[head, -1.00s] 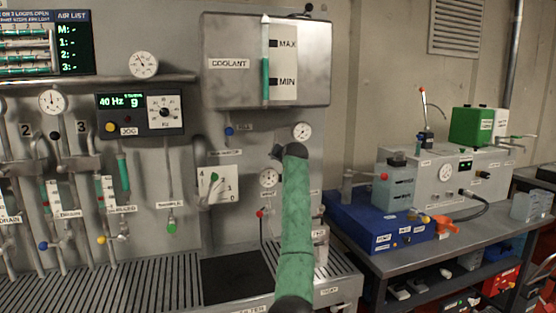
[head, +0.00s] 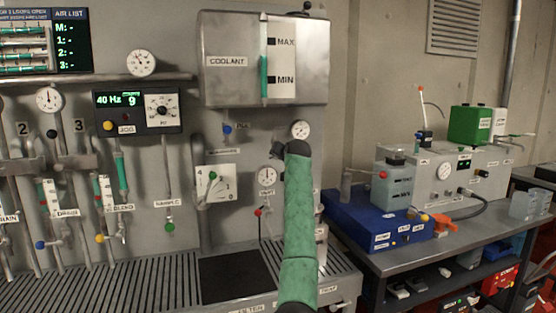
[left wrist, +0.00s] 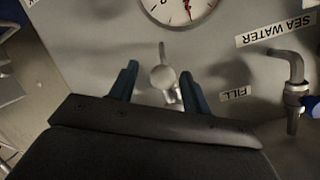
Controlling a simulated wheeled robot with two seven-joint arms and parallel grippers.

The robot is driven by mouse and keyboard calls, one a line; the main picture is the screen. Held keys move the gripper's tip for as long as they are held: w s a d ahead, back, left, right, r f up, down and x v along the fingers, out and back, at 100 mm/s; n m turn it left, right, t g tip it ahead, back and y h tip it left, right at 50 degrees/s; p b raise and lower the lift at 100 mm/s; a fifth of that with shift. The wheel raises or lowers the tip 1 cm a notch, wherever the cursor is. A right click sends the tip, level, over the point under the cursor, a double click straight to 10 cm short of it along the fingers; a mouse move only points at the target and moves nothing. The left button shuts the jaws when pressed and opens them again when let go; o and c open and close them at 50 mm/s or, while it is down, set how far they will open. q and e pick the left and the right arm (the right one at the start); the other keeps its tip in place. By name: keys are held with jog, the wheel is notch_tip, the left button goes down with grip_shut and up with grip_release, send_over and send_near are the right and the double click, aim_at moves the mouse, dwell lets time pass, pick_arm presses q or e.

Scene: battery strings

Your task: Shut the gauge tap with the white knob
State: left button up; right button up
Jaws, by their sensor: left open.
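In the left wrist view a small metal tap with a pale round knob (left wrist: 162,77) stands out from the grey panel, just below a gauge (left wrist: 182,6) with a red needle. My left gripper (left wrist: 158,90) is open; its two dark fingers point at the panel on either side of the knob. I see no finger touching the knob. In the head view my left arm rises in front of the panel below a round gauge (head: 300,130). The arm hides the tap and the gripper's fingers there. My right gripper is in neither view.
A pipe with a blue knob (left wrist: 312,101) stands to the right in the left wrist view, near the SEA WATER label (left wrist: 277,29). In the head view another gauge (head: 268,176) is left of my arm. A bench with a blue unit (head: 360,222) stands to the right.

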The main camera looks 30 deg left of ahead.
pick_arm(q)
jog(key=shift+b+v, duration=0.55)
jog(key=shift+v, duration=1.9)
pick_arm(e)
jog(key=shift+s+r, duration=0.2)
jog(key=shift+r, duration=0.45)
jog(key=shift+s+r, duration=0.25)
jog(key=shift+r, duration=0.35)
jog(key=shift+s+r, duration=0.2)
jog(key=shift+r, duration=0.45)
